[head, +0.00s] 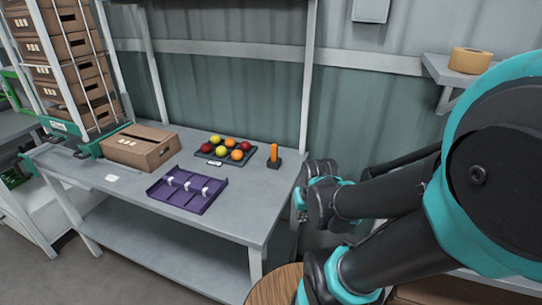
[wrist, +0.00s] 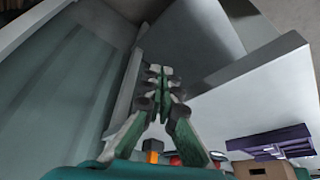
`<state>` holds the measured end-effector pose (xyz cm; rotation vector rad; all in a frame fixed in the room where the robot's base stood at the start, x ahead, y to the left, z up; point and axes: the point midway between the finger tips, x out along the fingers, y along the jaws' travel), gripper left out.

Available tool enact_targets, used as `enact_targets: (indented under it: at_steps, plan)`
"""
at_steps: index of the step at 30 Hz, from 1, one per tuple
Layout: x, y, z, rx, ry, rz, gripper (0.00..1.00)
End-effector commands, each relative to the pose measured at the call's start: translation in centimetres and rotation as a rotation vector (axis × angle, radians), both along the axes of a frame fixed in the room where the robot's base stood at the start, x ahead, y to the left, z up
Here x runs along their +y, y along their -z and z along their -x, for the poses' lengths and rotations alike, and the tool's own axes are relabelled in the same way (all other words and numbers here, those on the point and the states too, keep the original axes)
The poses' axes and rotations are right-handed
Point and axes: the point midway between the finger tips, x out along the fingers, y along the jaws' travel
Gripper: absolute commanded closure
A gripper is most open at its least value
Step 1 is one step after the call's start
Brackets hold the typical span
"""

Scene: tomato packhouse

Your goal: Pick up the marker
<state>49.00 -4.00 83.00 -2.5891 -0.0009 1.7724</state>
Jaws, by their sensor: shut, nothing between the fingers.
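The marker (head: 274,151) is orange and stands upright in a small black holder (head: 273,164) on the grey bench, near its right end. A small orange patch low in the wrist view (wrist: 152,157) may be the marker, partly hidden by my gripper. My gripper (wrist: 158,76) is shut and empty, its fingers together. In the head view my wrist hangs just off the bench's right end, to the right of and nearer than the marker, apart from it. The fingers are hard to make out there.
A black tray of several round fruits (head: 198,151) lies left of the marker. A purple divided tray (head: 205,204) lies in front, and a cardboard box (head: 165,153) farther left. The bench (head: 241,214) is clear near its right front. A wall shelf (head: 437,67) holds a tape roll (head: 470,60).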

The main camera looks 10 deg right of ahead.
Motion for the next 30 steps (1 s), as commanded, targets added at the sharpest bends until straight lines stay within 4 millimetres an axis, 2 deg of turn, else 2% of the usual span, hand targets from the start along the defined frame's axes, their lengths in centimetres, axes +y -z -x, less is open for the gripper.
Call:
enact_targets:
  at_steps: [13,14,18,20,24,30]
  plan:
    - [0.0,0.0,0.0,0.000,0.000,0.000,1.00]
    - [0.0,0.0,0.0,0.000,0.000,0.000,0.99]
    - [0.0,-0.3,-0.5,0.001,-0.033,0.015,0.81]
    - [0.1,-0.8,-1.1,0.004,-0.085,0.039,0.74]
    - [0.3,-2.6,-3.7,0.013,-0.297,0.136,0.57]
    - [0.9,-5.9,-8.3,0.037,-0.682,0.308,0.57]
